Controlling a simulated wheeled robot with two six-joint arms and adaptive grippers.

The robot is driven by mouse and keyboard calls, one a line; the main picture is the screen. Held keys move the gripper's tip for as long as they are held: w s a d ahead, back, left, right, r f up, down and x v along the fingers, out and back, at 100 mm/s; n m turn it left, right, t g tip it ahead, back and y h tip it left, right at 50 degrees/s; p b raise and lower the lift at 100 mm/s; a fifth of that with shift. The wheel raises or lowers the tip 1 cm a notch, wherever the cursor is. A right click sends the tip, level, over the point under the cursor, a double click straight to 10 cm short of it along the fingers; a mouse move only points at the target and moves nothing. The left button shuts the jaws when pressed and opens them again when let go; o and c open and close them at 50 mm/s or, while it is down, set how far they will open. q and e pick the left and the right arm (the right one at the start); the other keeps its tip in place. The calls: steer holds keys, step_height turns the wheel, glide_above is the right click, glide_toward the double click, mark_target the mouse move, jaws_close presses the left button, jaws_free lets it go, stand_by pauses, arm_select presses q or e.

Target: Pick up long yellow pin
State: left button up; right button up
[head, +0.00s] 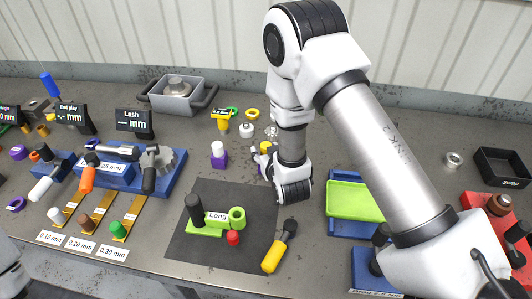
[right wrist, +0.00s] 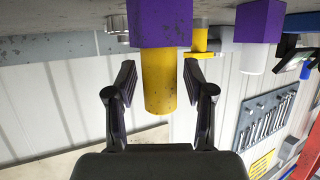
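The yellow pin (right wrist: 160,80) stands in a purple block (right wrist: 160,22). The right wrist view is upside down, so the pin appears to hang from its block. In the head view, the pin's yellow top (head: 266,146) shows behind my right gripper, and its block is mostly hidden. My right gripper (right wrist: 158,80) is open, with one finger on each side of the pin and visible gaps. In the head view my right gripper (head: 262,160) is partly covered by its wrist. My left gripper is out of view.
A white pin (head: 218,148) stands in another purple block left of the gripper. In front, a dark mat (head: 190,250) holds a green part labelled "Long", a red knob and a yellow-handled tool (head: 274,256). A green tray (head: 352,200) lies to the right.

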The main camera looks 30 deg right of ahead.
jaws_close()
